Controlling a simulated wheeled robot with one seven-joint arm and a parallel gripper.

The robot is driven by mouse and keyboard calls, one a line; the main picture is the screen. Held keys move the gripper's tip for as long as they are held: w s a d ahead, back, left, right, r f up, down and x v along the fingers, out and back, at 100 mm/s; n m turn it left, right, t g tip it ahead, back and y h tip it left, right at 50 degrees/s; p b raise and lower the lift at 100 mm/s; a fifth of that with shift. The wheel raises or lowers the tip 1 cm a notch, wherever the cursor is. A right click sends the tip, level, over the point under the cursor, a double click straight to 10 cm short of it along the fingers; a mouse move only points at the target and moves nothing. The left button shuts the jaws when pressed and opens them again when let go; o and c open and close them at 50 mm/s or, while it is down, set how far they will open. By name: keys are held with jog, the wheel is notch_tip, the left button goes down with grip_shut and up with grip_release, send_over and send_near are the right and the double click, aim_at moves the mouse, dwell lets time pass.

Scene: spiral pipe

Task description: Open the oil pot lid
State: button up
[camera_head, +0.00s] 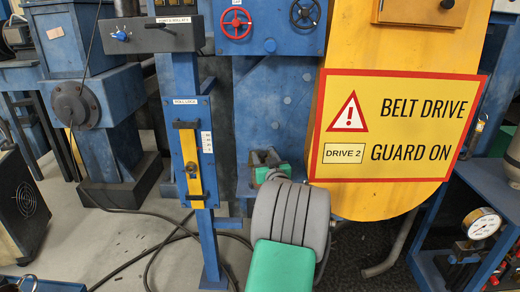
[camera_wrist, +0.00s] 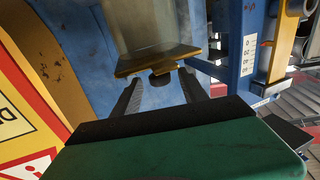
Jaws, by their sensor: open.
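The oil pot shows in the wrist view as a glassy, see-through body (camera_wrist: 150,25) with a brass-coloured lid (camera_wrist: 158,60). A small dark round knob (camera_wrist: 160,79) sticks out from the lid toward me. My gripper (camera_wrist: 161,84) is open, with one dark finger on each side of the knob, and the fingertips lie close to the lid. I cannot tell whether they touch it. In the head view my gripper (camera_head: 265,157) is small, in front of the blue machine, and the pot cannot be made out there.
A blue post with a yellow slotted plate (camera_head: 188,150) and a scale stands left of my gripper. The yellow belt guard (camera_head: 345,195) with its warning sign is close on the right. Red (camera_head: 236,24) and black (camera_head: 305,12) handwheels sit above. Black cables (camera_head: 150,255) lie on the floor.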

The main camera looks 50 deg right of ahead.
jog(key=p+x, duration=0.1)
jog(key=x, duration=0.4)
jog(key=shift+c, duration=0.3)
grip_shut()
dwell(1.0)
